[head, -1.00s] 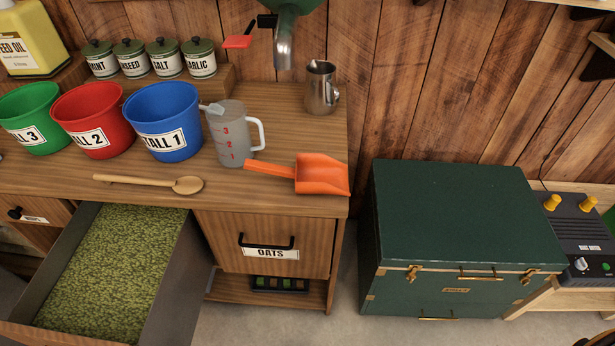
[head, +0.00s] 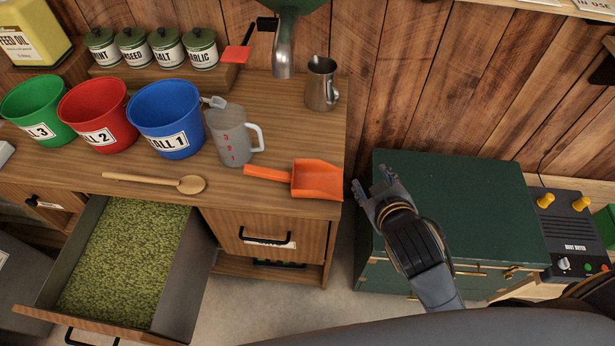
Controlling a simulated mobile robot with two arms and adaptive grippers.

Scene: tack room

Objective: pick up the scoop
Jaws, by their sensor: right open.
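An orange scoop (head: 316,180) lies on the wooden counter (head: 270,102) near its right front corner. Its handle points left and its wide mouth faces right. My right gripper (head: 372,190) is open and empty, just right of the scoop and apart from it, in front of the green trunk. My left gripper is not in view.
A measuring jug (head: 232,136) stands just behind the scoop's handle, and a metal pitcher (head: 321,84) stands farther back. A wooden spoon (head: 155,181) lies to the left. An open drawer of green feed (head: 125,255) juts out below. The green trunk (head: 460,190) stands right of the counter.

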